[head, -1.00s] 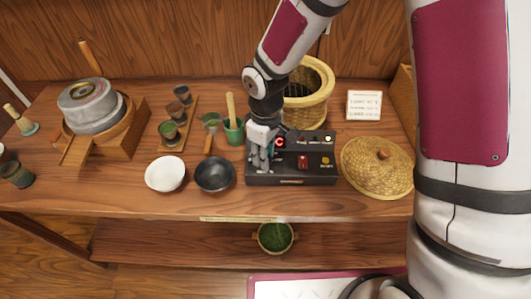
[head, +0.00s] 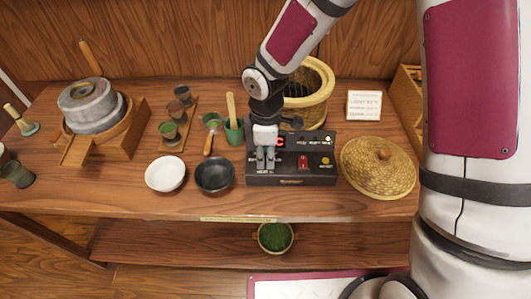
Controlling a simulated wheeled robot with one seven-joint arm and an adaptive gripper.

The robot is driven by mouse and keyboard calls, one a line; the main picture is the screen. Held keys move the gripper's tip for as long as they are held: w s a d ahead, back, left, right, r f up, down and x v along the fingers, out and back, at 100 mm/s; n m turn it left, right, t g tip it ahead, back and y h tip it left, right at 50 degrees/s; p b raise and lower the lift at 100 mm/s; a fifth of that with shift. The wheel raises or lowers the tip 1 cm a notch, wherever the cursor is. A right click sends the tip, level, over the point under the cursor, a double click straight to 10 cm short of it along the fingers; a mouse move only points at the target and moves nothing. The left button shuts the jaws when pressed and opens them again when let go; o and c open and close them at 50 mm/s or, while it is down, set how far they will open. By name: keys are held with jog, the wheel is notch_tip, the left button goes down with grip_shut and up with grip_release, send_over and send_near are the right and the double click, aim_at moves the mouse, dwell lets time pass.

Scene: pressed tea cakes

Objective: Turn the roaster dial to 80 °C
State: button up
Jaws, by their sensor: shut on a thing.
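The roaster's dark control box (head: 291,180) stands at the front middle of the table, with a red switch (head: 303,162), a yellow-orange button (head: 325,161) and small lights along its top. A woven roaster basket (head: 318,70) stands behind it. My gripper (head: 265,166) points down over the left part of the box's face and is shut on the dial there. The fingers hide the dial, so its setting cannot be read. A red lit display shows only in part beside the gripper.
A woven lid (head: 378,172) lies right of the box. A black bowl (head: 214,176) and a white bowl (head: 165,174) stand close on its left. A green cup (head: 234,132) with a wooden tool stands behind the bowls. A white card (head: 364,105) stands at the back right.

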aim_at(265, 157)
dwell(0.3)
jog(key=o, duration=0.9)
jog(key=shift+r, duration=0.1)
notch_tip(265, 157, up, 12)
dwell(0.3)
jog(key=s+d+r+m+t, duration=0.5)
jog(key=s+d+r+m, duration=1.1)
jog(key=s+d+m, duration=0.1)
jog(key=shift+s+d+r+m, duration=0.4)
jog(key=shift+s+d, duration=0.1)
jog(key=shift+d, duration=0.1)
